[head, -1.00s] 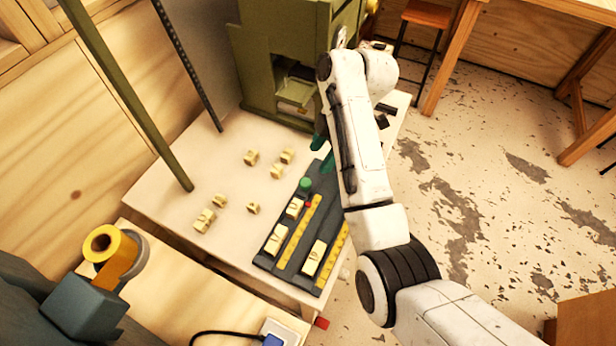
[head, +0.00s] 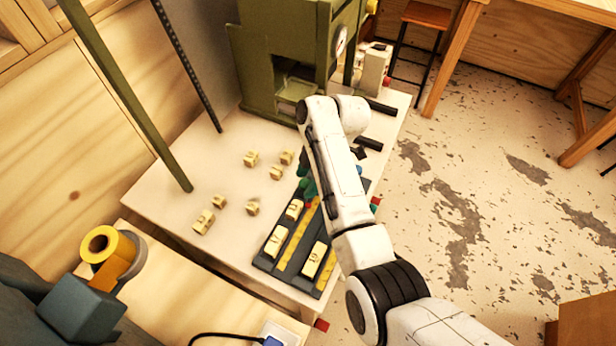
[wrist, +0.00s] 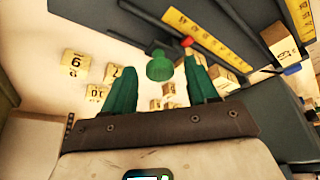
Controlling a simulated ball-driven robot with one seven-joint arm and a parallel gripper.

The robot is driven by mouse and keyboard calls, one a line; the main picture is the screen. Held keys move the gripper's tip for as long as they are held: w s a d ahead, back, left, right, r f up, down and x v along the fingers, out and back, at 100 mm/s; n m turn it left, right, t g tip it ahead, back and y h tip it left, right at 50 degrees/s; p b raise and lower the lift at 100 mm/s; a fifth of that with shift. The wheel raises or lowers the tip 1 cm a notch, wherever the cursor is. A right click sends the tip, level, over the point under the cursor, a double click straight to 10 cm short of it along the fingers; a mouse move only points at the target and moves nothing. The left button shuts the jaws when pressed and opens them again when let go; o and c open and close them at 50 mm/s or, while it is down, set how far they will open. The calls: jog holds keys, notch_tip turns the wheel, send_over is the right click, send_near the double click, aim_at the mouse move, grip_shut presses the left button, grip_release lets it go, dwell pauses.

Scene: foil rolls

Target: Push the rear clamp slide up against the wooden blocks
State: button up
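The dark clamp fixture (head: 263,258) lies on the pale table with yellow rulers (head: 297,240) along it. Wooden blocks (head: 277,241) sit in its channels. The rear clamp slide's green knob (wrist: 159,66) shows in the wrist view, with a small red tip (wrist: 187,42) close by. My gripper (wrist: 160,75) has its two green fingers spread, one on each side of the knob in the picture, with gaps showing. I cannot tell how far it is above the knob. In the head view my gripper (head: 308,188) is over the fixture's rear part, and my arm hides much of that area.
Several loose wooden blocks (head: 251,158) lie on the table left of the fixture. A green press (head: 285,60) stands behind. Dark bars (head: 368,144) lie at the table's right rear. A green post (head: 120,95) rises at the left. Bare table lies around the loose blocks.

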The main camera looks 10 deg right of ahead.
grip_shut()
dwell(0.3)
